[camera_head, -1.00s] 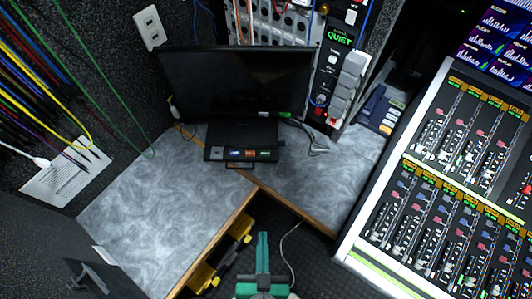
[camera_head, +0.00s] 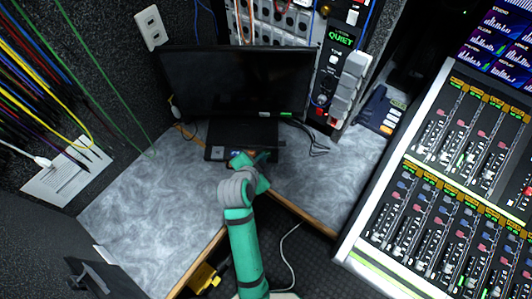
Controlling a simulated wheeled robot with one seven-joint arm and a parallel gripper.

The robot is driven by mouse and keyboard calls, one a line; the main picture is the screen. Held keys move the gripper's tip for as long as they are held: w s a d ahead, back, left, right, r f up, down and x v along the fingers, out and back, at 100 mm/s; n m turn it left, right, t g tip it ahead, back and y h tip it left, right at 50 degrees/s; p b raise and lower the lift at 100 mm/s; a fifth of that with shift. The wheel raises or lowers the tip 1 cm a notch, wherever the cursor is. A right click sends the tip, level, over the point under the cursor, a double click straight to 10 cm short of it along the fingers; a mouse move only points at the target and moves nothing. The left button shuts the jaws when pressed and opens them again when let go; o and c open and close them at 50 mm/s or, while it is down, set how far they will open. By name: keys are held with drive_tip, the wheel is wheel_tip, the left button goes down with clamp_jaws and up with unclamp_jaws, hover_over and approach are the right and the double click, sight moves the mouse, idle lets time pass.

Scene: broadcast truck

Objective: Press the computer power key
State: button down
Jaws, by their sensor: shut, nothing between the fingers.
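The dark computer monitor (camera_head: 235,82) stands on the grey marbled desk with a blank screen. A low black unit (camera_head: 216,153) with small front keys lies at the foot of its stand. One pale-blue key (camera_head: 237,152) still shows; the rest of the front is covered by my arm. I cannot tell which key is the power key. My teal and grey arm reaches up from the bottom, and my gripper (camera_head: 262,157) is over the right front of the unit, shut with nothing held. Its fingertips are small and dark here, and I cannot tell whether they touch a key.
A mixing console (camera_head: 440,180) fills the right side. A grey and white handset-like device (camera_head: 350,85) and a blue desk phone (camera_head: 380,110) stand right of the monitor. Cables hang at the left. The left desk surface (camera_head: 150,215) is clear.

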drive_tip(key=w+r+m+g+h, duration=0.1)
drive_tip(key=w+r+m, duration=0.3)
drive_tip(key=r, duration=0.2)
drive_tip(key=shift+w+d+r+h, duration=0.25)
drive_tip(key=shift+w+d+h, duration=0.05)
drive_tip(key=shift+w+d, duration=0.1)
wheel_tip(320, 180, down, 7)
drive_tip(key=shift+s+r, duration=0.1)
drive_tip(key=shift+f, duration=1)
idle(0.4)
idle(0.9)
drive_tip(key=shift+f+g, duration=0.1)
drive_tip(key=shift+g, duration=0.2)
